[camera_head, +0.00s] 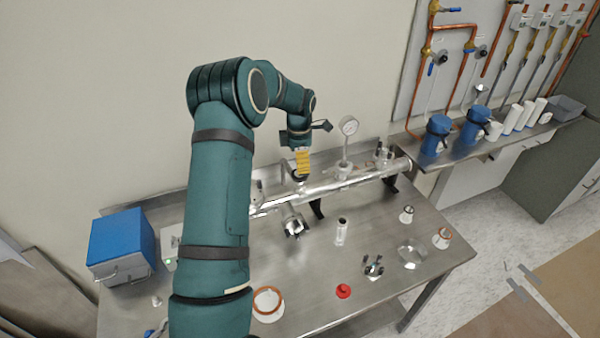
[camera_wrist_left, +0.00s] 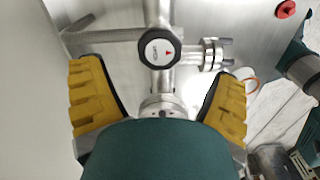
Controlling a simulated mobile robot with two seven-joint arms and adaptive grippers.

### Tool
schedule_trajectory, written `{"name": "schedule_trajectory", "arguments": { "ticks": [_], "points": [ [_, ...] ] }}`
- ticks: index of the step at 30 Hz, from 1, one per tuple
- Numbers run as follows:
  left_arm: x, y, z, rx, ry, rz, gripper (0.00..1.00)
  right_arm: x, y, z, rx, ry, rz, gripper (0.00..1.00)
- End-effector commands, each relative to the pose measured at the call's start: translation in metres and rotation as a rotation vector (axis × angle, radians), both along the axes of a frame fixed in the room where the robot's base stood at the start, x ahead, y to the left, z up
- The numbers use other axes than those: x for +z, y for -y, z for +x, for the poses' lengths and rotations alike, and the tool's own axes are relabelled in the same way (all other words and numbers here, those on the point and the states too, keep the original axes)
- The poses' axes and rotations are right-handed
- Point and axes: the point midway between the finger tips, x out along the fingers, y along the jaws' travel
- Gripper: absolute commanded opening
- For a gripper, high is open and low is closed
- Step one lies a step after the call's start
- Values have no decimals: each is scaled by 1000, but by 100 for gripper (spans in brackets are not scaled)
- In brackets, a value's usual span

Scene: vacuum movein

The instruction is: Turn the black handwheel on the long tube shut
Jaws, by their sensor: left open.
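The black handwheel (camera_wrist_left: 160,48) has a pale centre with a red arrow and sits on a metal valve on the long tube (camera_head: 330,183). In the head view the handwheel (camera_head: 298,178) is a small dark shape just below my left gripper's yellow fingers. My left gripper (camera_head: 303,162) is above the tube, pointing down. In the left wrist view its yellow fingers (camera_wrist_left: 160,70) are spread wide, one on each side of the handwheel, with clear gaps and nothing held. My right gripper is not in view.
A round gauge (camera_head: 348,126) stands on the tube to the right. A flanged side branch (camera_wrist_left: 208,54) sticks out beside the handwheel. A blue box (camera_head: 120,245) is at the table's left. A red cap (camera_head: 343,291) and several small fittings lie on the front of the steel table (camera_head: 425,245).

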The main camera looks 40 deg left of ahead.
Motion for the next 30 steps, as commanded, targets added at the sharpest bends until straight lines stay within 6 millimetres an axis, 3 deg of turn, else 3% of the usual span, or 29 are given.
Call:
{"name": "schedule_trajectory", "arguments": {
  "ticks": [3, 9, 22, 28, 30],
  "points": [
    [-22, 0, -1, 0, -3, -1, 89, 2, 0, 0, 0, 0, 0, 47],
    [-45, 0, 0, -1, -1, 0, 89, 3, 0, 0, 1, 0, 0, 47],
    [-53, 0, 0, 0, 0, 0, 87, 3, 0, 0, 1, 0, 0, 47],
    [-53, 0, 0, -1, 0, 0, 18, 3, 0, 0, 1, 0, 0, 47],
    [-53, 0, 0, -1, 0, 0, 18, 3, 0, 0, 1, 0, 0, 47]
  ]
}}
